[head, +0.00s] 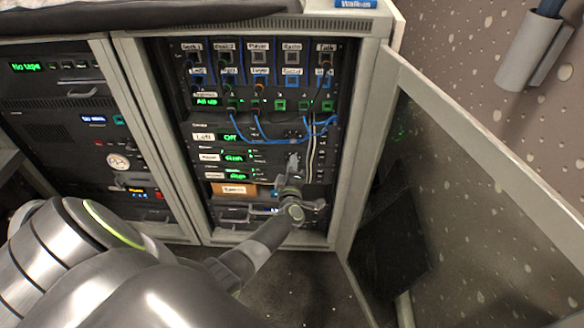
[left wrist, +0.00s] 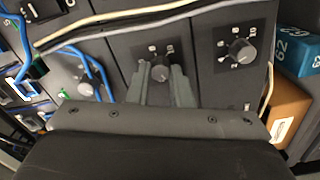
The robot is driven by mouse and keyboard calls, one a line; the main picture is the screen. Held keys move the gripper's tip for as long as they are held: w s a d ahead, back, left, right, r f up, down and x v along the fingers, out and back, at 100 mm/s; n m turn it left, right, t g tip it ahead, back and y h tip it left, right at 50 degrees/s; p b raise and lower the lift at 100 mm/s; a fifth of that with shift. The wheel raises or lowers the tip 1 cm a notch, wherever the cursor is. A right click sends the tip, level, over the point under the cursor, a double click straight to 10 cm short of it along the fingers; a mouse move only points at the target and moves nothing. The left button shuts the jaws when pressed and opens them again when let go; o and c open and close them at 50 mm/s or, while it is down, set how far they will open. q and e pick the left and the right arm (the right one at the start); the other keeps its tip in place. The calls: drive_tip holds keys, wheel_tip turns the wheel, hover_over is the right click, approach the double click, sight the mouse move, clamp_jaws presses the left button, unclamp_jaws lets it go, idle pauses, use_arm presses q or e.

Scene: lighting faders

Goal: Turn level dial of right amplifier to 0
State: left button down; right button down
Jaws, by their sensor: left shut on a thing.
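Three amplifier rows sit in the open rack. The top one (head: 203,137) has a label reading Left and a green display reading Off. The labels of the middle amplifier (head: 209,157) and the lowest amplifier (head: 212,175) are too small to read surely; both have lit green displays. In the left wrist view, my left gripper (left wrist: 160,78) is shut on the level dial (left wrist: 160,72) of the middle row, a finger on either side. Another dial (left wrist: 241,50) and a knob (left wrist: 85,88) stand free beside it. My left gripper also shows in the head view (head: 293,161). My right gripper is out of view.
Blue cables (head: 270,139) hang above the amplifiers, and pale cables (left wrist: 130,22) run close by the held dial. A brown box (head: 234,189) sits below. The open rack door (head: 480,150) stands at the right.

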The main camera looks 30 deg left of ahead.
use_arm(q)
drive_tip(key=n+b, duration=0.1)
drive_tip(key=n, duration=0.2)
drive_tip(key=shift+f, duration=0.15)
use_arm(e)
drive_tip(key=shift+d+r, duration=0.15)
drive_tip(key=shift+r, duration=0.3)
use_arm(q)
drive_tip(key=shift+n, duration=0.3)
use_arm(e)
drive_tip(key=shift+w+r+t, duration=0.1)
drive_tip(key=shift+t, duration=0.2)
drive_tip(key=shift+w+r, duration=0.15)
use_arm(q)
drive_tip(key=c, duration=1.3)
unclamp_jaws()
